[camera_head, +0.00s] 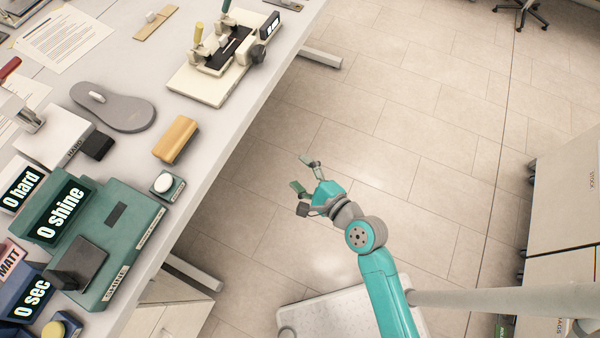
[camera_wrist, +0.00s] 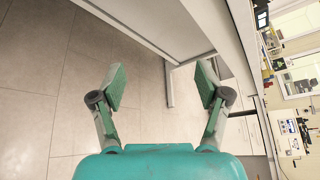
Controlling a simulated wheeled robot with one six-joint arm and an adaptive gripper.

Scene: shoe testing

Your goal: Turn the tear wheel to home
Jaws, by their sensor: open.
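A cream bench device (camera_head: 202,86) stands at the back of the table in the head view, with a yellow-handled and a teal-handled lever and a small dark display (camera_head: 270,26). A dark round knob (camera_head: 257,54) on its right side looks like the tear wheel; its turn angle is too small to read. My gripper (camera_head: 302,173) is open and empty over the floor, right of the table and well apart from the device. In the wrist view my gripper (camera_wrist: 160,85) has its fingers spread with nothing between them; the wheel cannot be made out there.
The white table (camera_head: 228,133) holds a green shine tester (camera_head: 127,232), a tan block (camera_head: 175,139), a grey insole (camera_head: 118,112) and other testers. Its right edge lies between my gripper and the device. The tiled floor (camera_head: 400,130) is open; cabinets (camera_head: 565,200) stand at right.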

